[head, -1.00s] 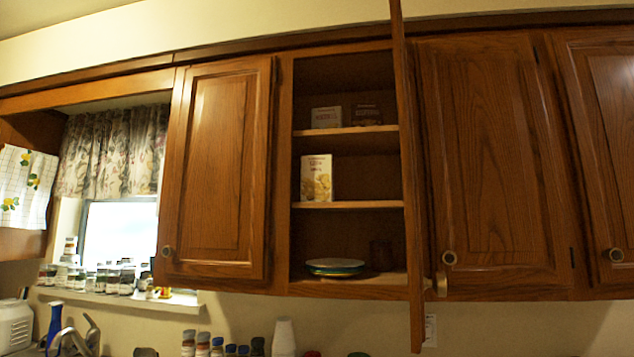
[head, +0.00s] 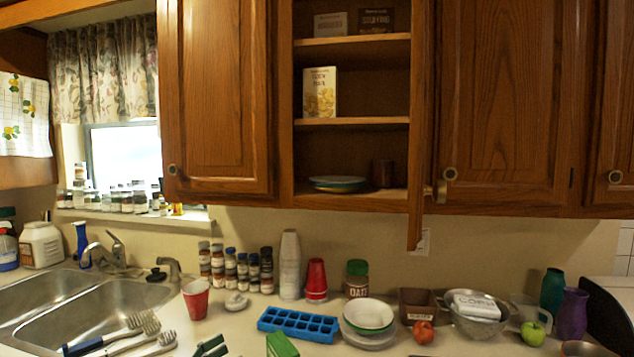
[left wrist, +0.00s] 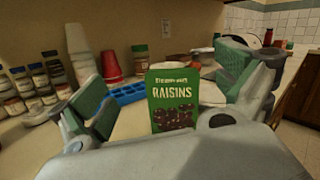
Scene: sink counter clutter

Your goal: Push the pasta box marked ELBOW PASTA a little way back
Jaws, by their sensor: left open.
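The pasta box marked ELBOW PASTA (head: 320,92) is a white and yellow carton. It stands upright on the middle shelf (head: 350,123) of the open cabinet in the head view, near the left side, with clear shelf to its right. My left gripper (left wrist: 165,75) is open in the left wrist view, its green-padded fingers spread wide. A green RAISINS box (left wrist: 173,100) stands upright in the gap between the fingers, with no visible grip on it. The raisins box also shows at the bottom of the head view (head: 282,345). My right gripper is not in view.
The open cabinet door (head: 420,130) stands edge-on at the shelf's right. Two boxes (head: 330,24) (head: 376,21) are on the shelf above; plates (head: 338,183) and a dark cup (head: 382,173) are below. The counter holds a blue tray (head: 298,324), cups, jars and a colander (head: 476,312).

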